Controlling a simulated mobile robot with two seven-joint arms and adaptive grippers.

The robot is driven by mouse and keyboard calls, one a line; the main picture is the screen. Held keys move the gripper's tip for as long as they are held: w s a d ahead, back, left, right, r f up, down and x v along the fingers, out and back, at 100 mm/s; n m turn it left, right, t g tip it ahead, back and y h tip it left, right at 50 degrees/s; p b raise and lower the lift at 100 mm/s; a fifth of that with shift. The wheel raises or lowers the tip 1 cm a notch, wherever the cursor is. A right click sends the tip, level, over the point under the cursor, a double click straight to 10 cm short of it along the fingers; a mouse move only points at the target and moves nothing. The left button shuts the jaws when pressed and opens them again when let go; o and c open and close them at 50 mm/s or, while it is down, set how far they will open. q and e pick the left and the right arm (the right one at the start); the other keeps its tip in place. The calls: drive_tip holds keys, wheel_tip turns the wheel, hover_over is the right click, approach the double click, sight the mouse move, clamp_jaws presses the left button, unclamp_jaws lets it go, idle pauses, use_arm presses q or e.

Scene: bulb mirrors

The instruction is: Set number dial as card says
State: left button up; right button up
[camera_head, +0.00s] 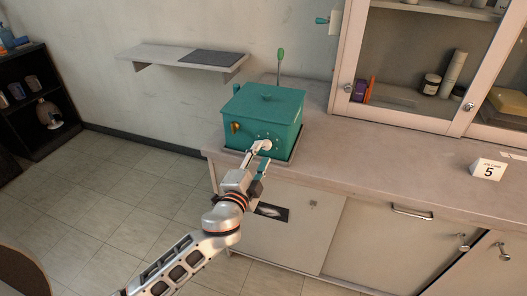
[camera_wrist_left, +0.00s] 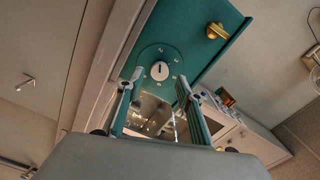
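A teal box (camera_head: 258,117) stands on the counter with a round number dial (camera_head: 266,145) on its front. In the left wrist view the dial (camera_wrist_left: 159,70) is a white knob with a dark pointer line, ringed by small marks too small to read. The white card (camera_head: 488,169) reads 5 and stands at the right of the counter. My left gripper (camera_head: 262,158) is at the box front. In the wrist view it (camera_wrist_left: 157,88) is open, one finger on each side below the dial, with nothing between them. Contact cannot be told. My right gripper is not in view.
A brass knob (camera_wrist_left: 216,31) is on the box beside the dial. A green-tipped lever (camera_head: 281,55) rises behind the box. A glass cabinet (camera_head: 348,52) stands on the counter at the back right. A wall shelf (camera_head: 150,52) is at the left. The counter between box and card is clear.

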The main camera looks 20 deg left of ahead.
sight(265, 147)
use_arm(q)
drive_tip(key=shift+w, duration=1.25)
drive_tip(key=shift+w, duration=0.1)
drive_tip(key=shift+w, duration=0.25)
drive_tip(key=c, duration=0.8)
